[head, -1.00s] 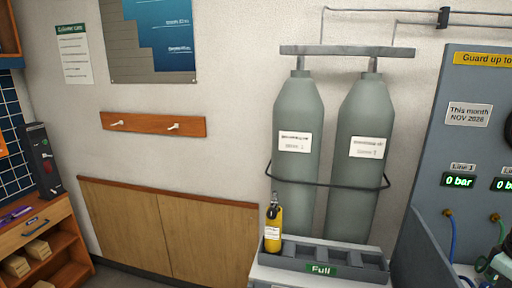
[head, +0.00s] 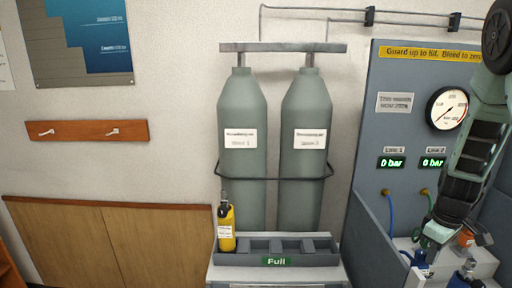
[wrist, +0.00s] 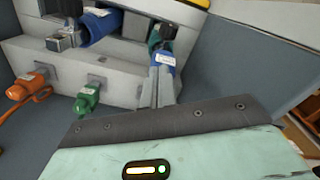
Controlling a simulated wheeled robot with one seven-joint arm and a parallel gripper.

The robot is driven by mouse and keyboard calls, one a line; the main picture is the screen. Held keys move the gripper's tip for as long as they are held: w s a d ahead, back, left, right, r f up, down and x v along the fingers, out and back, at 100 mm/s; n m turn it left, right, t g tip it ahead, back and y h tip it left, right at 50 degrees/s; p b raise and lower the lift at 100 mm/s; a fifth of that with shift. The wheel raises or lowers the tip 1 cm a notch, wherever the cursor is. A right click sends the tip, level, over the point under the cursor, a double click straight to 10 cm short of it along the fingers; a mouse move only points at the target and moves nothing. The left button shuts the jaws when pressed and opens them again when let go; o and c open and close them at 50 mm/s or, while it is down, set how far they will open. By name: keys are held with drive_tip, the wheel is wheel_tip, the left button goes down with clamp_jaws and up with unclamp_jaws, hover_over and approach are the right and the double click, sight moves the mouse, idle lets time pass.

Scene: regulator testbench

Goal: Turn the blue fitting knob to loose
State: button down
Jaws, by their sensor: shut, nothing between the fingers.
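A blue ring-shaped part with a white label (wrist: 164,60) is just beyond the fingertips of my gripper (wrist: 160,74) in the wrist view, with a green part behind it. I cannot tell whether the fingers touch it. A second, larger blue fitting (wrist: 101,24) lies to its left beside a metal end piece. I cannot tell which blue part is the task's knob. My gripper is shut and empty. In the head view my arm hangs at the right, its gripper (head: 428,243) low over the bench near a blue part (head: 420,259).
An orange fitting (wrist: 27,86) and a green fitting (wrist: 87,98) stick out of the pale block. A grey side panel (head: 375,235) stands left of the bench. The gauge panel (head: 396,130) rises behind, with both displays at 0 bar. A yellow bottle (head: 227,229) stands in a rack.

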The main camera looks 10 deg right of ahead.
drive_tip(key=shift+w+d, duration=0.2)
drive_tip(key=shift+d, duration=0.15)
drive_tip(key=shift+s+d+b, duration=0.1)
drive_tip(key=shift+s+b, duration=0.05)
drive_tip(key=shift+b, duration=0.2)
idle(0.3)
wheel_tip(320, 180, up, 6)
drive_tip(key=p, duration=0.4)
drive_tip(key=shift+s+d, duration=0.15)
idle(0.3)
